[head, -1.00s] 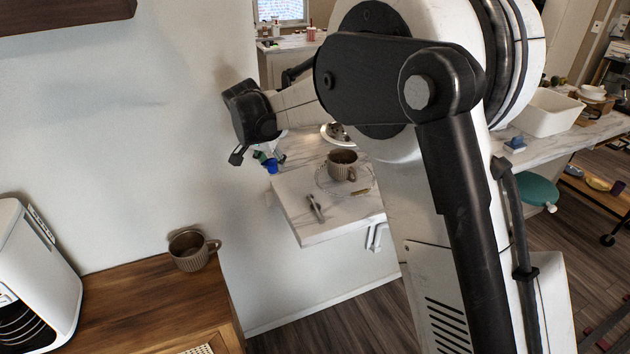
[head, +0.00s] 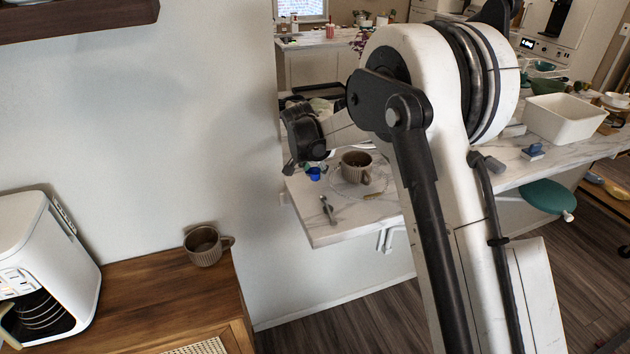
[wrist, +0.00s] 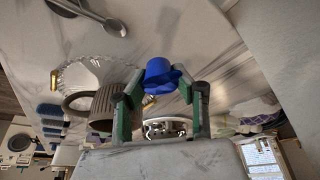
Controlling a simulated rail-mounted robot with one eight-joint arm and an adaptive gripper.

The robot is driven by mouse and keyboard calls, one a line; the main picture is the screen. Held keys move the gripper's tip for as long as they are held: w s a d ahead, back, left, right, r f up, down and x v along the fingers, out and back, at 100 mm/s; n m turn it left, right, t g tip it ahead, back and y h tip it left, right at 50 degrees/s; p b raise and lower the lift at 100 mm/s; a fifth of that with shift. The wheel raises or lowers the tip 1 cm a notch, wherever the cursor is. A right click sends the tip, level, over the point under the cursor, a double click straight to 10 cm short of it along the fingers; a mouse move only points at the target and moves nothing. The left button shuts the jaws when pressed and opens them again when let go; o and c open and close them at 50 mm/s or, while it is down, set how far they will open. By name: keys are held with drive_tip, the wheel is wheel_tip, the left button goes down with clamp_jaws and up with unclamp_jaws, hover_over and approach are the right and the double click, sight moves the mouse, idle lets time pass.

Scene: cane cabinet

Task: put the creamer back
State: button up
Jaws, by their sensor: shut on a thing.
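The creamer appears as a small blue vessel (wrist: 162,77) between my fingertips in the wrist view. My gripper (wrist: 161,88) is shut on it, with one green-and-dark finger on each side. In the head view the blue creamer (head: 314,174) shows below my dark wrist, over the left back part of the white marble table (head: 330,233). Most of my fingers are hidden there. I cannot tell whether the creamer touches the tabletop.
A ribbed brown mug (head: 356,168) stands on the marble table to the right of the creamer, with a spoon (head: 327,208) in front. Another brown mug (head: 203,247) stands on the wooden cabinet (head: 150,295), beside a white machine (head: 40,265). A wall lies at left.

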sight(314, 180)
drive_tip(key=shift+f+p, duration=0.35)
drive_tip(key=shift+f, duration=1.65)
drive_tip(key=shift+f, duration=0.1)
drive_tip(key=o, duration=0.9)
